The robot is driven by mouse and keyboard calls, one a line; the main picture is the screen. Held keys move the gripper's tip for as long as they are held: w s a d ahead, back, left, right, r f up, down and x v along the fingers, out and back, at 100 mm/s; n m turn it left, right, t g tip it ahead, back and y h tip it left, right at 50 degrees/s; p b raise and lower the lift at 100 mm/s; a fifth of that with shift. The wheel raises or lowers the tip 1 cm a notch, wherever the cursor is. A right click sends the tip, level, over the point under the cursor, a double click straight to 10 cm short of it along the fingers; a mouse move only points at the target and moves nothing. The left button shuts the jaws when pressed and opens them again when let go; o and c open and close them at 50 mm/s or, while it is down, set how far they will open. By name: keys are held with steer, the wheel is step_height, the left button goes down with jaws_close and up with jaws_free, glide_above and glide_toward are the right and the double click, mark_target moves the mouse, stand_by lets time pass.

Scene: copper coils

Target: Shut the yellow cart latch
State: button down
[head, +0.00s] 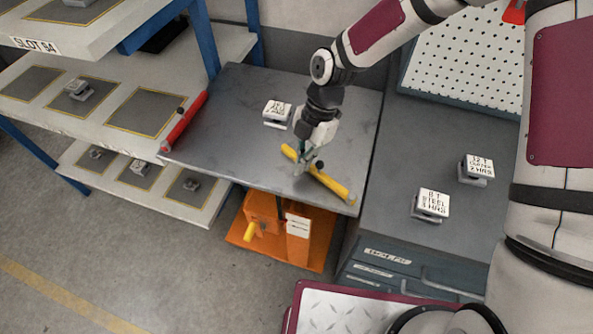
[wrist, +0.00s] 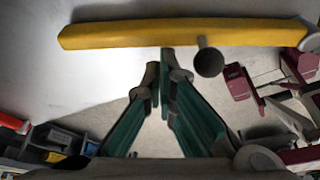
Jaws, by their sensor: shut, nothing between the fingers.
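The yellow cart latch (head: 318,174) is a bar with a dark round knob, lying slantwise near the front right edge of the grey cart top (head: 240,120). In the wrist view the yellow latch (wrist: 180,34) runs across the top, its dark knob (wrist: 208,62) hanging towards me. My gripper (head: 303,166) is at the latch near its middle in the head view. In the wrist view my gripper (wrist: 160,58) has its green fingers together, empty, just below the bar and left of the knob. I cannot tell whether the fingertips touch the bar.
A red bar (head: 184,122) lies along the cart top's left edge. A labelled block (head: 277,112) stands behind my gripper. A shelf rack (head: 60,130) is on the left; a grey cabinet (head: 400,240) with two labelled blocks is on the right. An orange unit (head: 275,235) sits below.

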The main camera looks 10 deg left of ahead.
steer(key=w+d+m, duration=0.1)
steer(key=m, duration=0.1)
steer(key=w+d+m+t, duration=0.1)
steer(key=w+m, duration=0.1)
steer(key=w+d+m+y, duration=0.1)
steer(key=w+d, duration=0.1)
steer(key=shift+w+d+m+t, duration=0.1)
steer(key=shift+w+m+t, duration=0.05)
steer(key=shift+m+t, duration=0.2)
steer(key=d+m, duration=0.1)
steer(key=w+d+m+t+p, duration=0.1)
steer(key=d+m, duration=0.1)
steer(key=w+d+m, duration=0.1)
steer(key=d+m, duration=0.1)
steer(key=shift+w+d+t+y+p, duration=0.15)
steer(key=shift+w+t+y+p, duration=0.1)
steer(key=shift+y+p, duration=0.1)
steer(key=shift+w+d+m+t+p, duration=0.15)
steer(key=shift+d+m+p, duration=0.1)
steer(key=shift+d+m, duration=0.45)
steer(key=shift+w+d+m+t+p, duration=0.1)
steer(key=shift+d+m+t+p, duration=0.1)
steer(key=shift+d+m, duration=0.45)
steer(key=a, duration=0.2)
steer(key=a+b, duration=0.1)
steer(key=a, duration=0.1)
steer(key=shift+w+f, duration=0.1)
steer(key=shift+w, duration=0.25)
steer(key=v, duration=1)
